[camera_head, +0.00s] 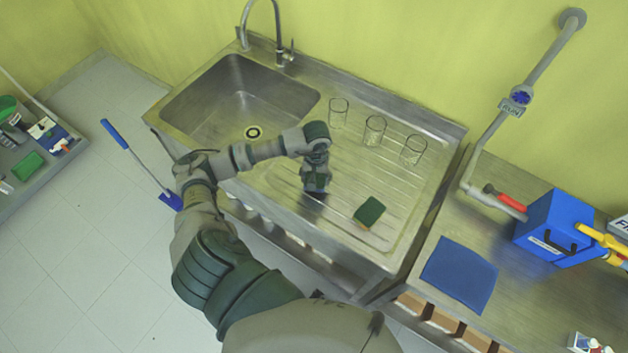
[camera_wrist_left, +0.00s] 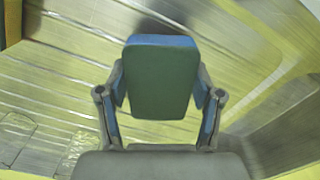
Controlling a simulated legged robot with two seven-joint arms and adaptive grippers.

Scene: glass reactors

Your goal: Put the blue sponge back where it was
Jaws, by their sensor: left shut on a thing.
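My left gripper (camera_head: 316,184) is low over the ribbed drainboard (camera_head: 290,180) of the steel sink unit. In the left wrist view it is shut on the blue sponge (camera_wrist_left: 160,80), with one finger on each side. The sponge has a green face and a blue edge. In the head view the gripper mostly hides the sponge, and I cannot tell whether it touches the drainboard. A green and yellow sponge (camera_head: 369,212) lies on the drainboard to the right of the gripper, apart from it. My right gripper is not in view.
Three clear glasses (camera_head: 374,131) stand along the back of the drainboard. The sink basin (camera_head: 235,100) and faucet (camera_head: 262,20) are at the left. A blue mat (camera_head: 459,273) and a blue box (camera_head: 555,230) are on the right counter. The drainboard around my gripper is mostly clear.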

